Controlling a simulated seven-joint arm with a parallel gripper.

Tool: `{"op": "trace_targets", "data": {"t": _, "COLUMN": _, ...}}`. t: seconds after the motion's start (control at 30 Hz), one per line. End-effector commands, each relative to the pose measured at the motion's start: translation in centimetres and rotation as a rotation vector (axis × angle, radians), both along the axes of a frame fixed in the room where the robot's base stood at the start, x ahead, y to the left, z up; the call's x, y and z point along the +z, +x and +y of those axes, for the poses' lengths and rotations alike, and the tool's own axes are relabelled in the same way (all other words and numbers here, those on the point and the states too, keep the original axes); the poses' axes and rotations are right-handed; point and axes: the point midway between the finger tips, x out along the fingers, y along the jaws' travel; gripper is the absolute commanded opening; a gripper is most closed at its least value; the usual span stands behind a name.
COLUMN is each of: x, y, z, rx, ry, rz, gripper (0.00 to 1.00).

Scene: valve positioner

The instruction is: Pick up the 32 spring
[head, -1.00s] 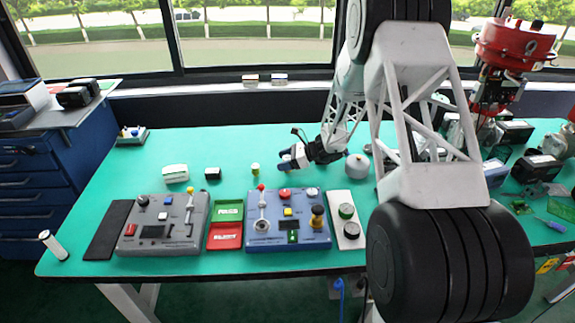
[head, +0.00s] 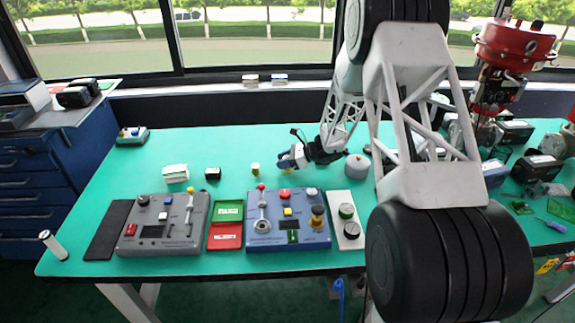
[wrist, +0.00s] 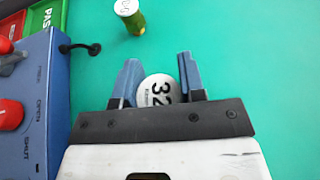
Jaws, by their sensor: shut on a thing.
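The 32 spring (wrist: 157,92) shows its round white top with a black "32" in the wrist view. It sits between the two blue-grey fingers of my gripper (wrist: 158,82), which are shut on it from either side. Its body below the top is hidden, and I cannot tell whether it touches the table. In the head view my gripper (head: 285,162) is low over the green table, behind the blue control box, and the spring is mostly hidden by the fingers.
Another spring, with a white top and yellow-green body (wrist: 130,17), stands apart from my gripper; it also shows in the head view (head: 255,168). The blue control box (head: 287,232) is in front. A round grey part (head: 357,167) is to the right.

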Motion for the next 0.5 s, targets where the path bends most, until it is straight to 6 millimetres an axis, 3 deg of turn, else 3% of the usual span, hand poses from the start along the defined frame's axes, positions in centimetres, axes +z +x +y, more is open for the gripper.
{"op": "trace_targets", "data": {"t": 0.27, "x": 0.1, "y": 0.0, "z": 0.0, "rx": 0.000, "ry": 0.000, "rz": 0.000, "gripper": 0.11}}
{"op": "trace_targets", "data": {"t": 0.5, "x": 1.4, "y": 0.0, "z": 0.0, "rx": 0.001, "ry": 0.000, "rz": -0.002, "gripper": 0.11}}
